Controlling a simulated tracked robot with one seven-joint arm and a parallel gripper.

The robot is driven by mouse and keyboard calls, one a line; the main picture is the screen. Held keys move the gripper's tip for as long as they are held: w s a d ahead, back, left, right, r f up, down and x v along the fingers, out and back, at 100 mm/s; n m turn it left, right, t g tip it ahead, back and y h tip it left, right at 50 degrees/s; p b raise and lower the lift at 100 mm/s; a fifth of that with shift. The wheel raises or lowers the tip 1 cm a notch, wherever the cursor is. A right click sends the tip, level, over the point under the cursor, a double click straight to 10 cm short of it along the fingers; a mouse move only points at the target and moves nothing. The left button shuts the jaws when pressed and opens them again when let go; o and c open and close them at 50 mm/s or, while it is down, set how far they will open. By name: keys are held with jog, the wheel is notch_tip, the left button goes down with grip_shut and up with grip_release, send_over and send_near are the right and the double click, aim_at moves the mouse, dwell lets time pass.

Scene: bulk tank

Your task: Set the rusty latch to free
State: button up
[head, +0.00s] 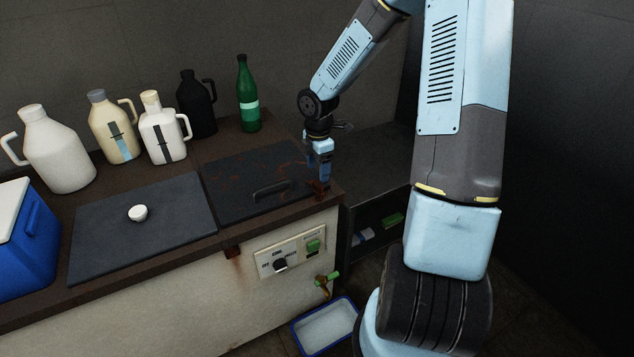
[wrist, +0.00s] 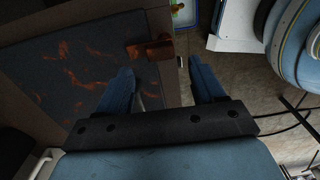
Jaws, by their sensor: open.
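The rusty latch (head: 320,188) is a small reddish-brown piece at the right front corner of the tank top, beside the rust-streaked dark lid (head: 240,180). In the wrist view the latch (wrist: 150,50) lies across the lid's edge, just beyond my fingertips and partly between their lines. My gripper (head: 320,172) points down over that corner, close above the latch. In the wrist view my gripper (wrist: 160,66) has its two blue fingers wide apart with nothing between them. I cannot tell whether a finger touches the latch.
A second, plain dark lid (head: 140,225) carries a white knob. Several jugs and a green bottle (head: 248,95) stand along the back. A control panel (head: 291,250) and a green-handled tap (head: 326,280) are on the tank front, above a blue-rimmed tray (head: 328,325).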

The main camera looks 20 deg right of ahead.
aim_at(318, 184)
jog(key=shift+f, duration=2.95)
jog(key=shift+c, duration=0.4)
jog(key=c, duration=0.9)
jog(key=shift+a, duration=0.2)
jog(key=shift+c, duration=0.4)
jog(key=shift+d, duration=0.15)
